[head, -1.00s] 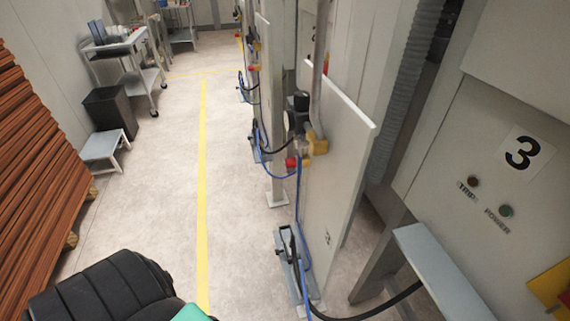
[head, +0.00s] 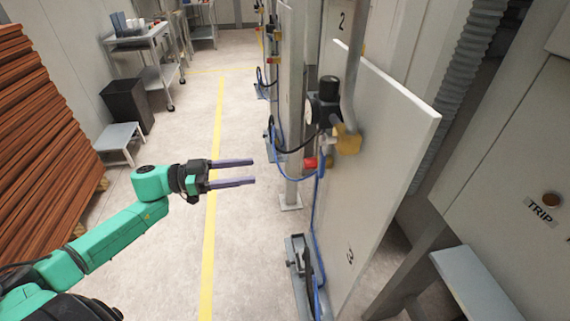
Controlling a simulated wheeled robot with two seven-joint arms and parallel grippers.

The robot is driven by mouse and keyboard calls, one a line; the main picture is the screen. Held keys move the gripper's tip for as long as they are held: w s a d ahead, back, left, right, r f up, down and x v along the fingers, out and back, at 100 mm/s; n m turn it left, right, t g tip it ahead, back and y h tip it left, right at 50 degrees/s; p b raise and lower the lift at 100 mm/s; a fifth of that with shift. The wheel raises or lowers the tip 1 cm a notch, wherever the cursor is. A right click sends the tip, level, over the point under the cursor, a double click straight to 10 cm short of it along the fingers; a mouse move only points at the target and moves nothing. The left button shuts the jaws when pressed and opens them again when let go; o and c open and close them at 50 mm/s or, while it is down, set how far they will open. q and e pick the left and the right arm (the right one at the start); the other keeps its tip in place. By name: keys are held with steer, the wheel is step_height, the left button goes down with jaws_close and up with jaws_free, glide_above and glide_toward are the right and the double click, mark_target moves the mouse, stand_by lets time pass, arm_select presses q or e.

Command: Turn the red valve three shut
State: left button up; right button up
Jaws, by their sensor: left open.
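The red valve (head: 311,163) of station three is a small red knob on the fittings at the left edge of a pale upright panel (head: 385,150). The panel bears a small "3" low on its face. A yellow fitting (head: 347,140), a round gauge and a black-topped regulator (head: 327,95) sit beside and above the valve. My left gripper (head: 254,172) is open and empty, its two purple fingers pointing right toward the valve, with a gap between them and it. My right gripper is not in view.
Blue hoses and a black cable (head: 295,148) hang around the valve. A pedal-like floor unit (head: 300,265) stands below. A grey shelf (head: 475,283) juts out at right. Stacked brown sheets (head: 45,130), a step stool (head: 120,140) and a bin (head: 127,103) line the left. The yellow-striped aisle is clear.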

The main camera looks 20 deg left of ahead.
arm_select(q)
steer(key=p, duration=0.1)
glide_toward(304, 163)
steer(key=d, duration=0.1)
steer(key=x, duration=0.4)
steer(key=p+x, duration=0.1)
steer(key=x, duration=0.3)
steer(key=shift+w+a, duration=0.2)
steer(key=shift+w, duration=0.05)
steer(key=shift+f, duration=0.1)
jaws_close()
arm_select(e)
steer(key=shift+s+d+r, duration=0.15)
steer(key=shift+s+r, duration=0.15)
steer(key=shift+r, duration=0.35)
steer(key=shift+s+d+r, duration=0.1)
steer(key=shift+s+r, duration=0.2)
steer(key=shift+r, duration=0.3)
